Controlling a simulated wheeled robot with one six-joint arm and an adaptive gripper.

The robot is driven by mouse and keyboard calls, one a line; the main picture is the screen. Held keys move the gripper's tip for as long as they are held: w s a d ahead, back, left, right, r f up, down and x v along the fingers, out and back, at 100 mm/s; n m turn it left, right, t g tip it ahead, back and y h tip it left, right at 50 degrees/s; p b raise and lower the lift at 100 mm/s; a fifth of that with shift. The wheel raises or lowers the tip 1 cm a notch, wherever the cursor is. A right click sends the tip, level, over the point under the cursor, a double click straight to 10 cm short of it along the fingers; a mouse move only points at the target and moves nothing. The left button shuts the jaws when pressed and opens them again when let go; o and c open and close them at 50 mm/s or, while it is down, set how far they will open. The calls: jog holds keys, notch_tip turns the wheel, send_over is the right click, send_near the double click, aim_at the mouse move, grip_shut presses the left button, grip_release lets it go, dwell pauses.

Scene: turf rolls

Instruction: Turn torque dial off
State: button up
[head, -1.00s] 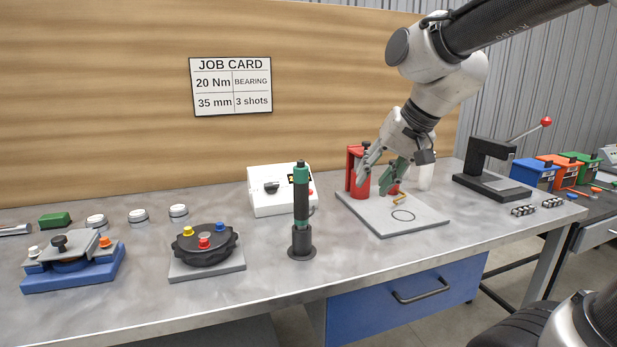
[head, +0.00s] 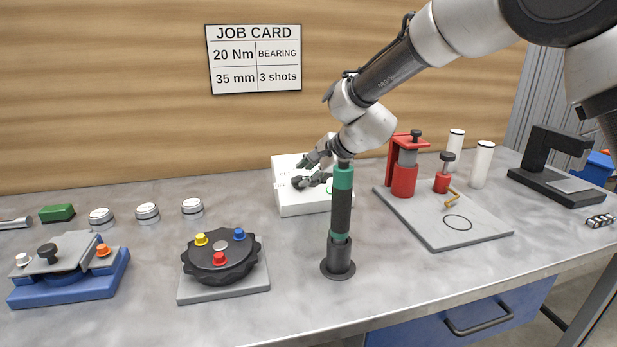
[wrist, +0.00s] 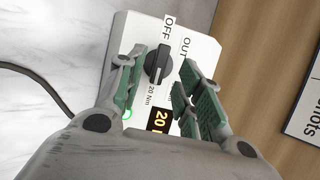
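The torque dial (wrist: 158,63) is a dark knob on the top face of a white control box (head: 315,207). In the wrist view the box (wrist: 205,50) carries the labels OFF, OUT and 20 Nm, an amber display starting with 20, and a lit green light. The knob's pointer lies roughly along the line between the OFF and 20 Nm labels; I cannot tell which end is the pointer. My gripper (wrist: 161,84) is open, its green-padded fingers on either side of the knob with gaps. In the head view my gripper (head: 312,172) covers the dial.
A green and black torque tool (head: 341,215) stands upright just in front of the box. A red fixture (head: 404,180) on a grey plate (head: 470,235) is to the right. A round black fixture (head: 222,268) and a blue clamp (head: 70,285) stand at left.

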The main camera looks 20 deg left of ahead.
aim_at(302, 178)
jog(key=shift+x, duration=1.55)
grip_shut()
